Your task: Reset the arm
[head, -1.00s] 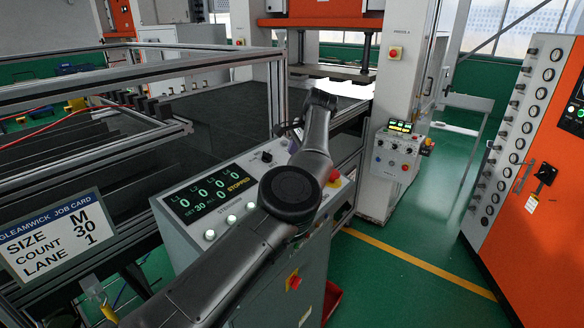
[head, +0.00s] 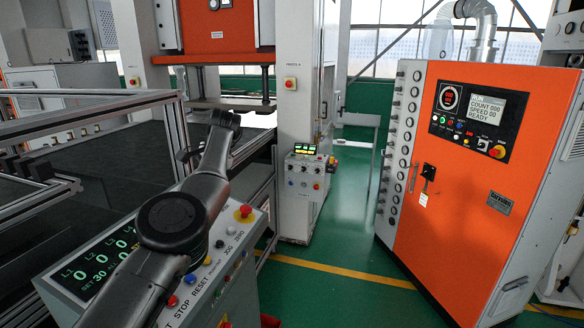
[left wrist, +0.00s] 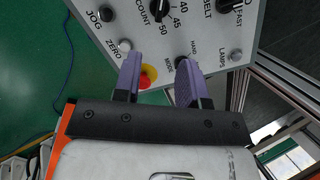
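My left arm reaches in from the lower left of the head view, over a grey control console (head: 217,262). Its gripper is mostly hidden behind the arm in the head view. In the left wrist view, my left gripper (left wrist: 160,75) is open, with a gap between its two purple fingers and nothing held. The fingers point toward the console's panel of knobs and buttons. A red button on a yellow base (left wrist: 147,77) shows between the fingers; I cannot tell whether they touch it. The same button (head: 244,212) shows right of the arm in the head view. My right gripper is not in view.
An aluminium frame (head: 90,106) over a dark belt is at left. An orange press (head: 218,28) stands behind the arm. A small control box (head: 305,170) is on its post. An orange cabinet (head: 450,190) fills the right. Green floor (head: 345,225) between them is clear.

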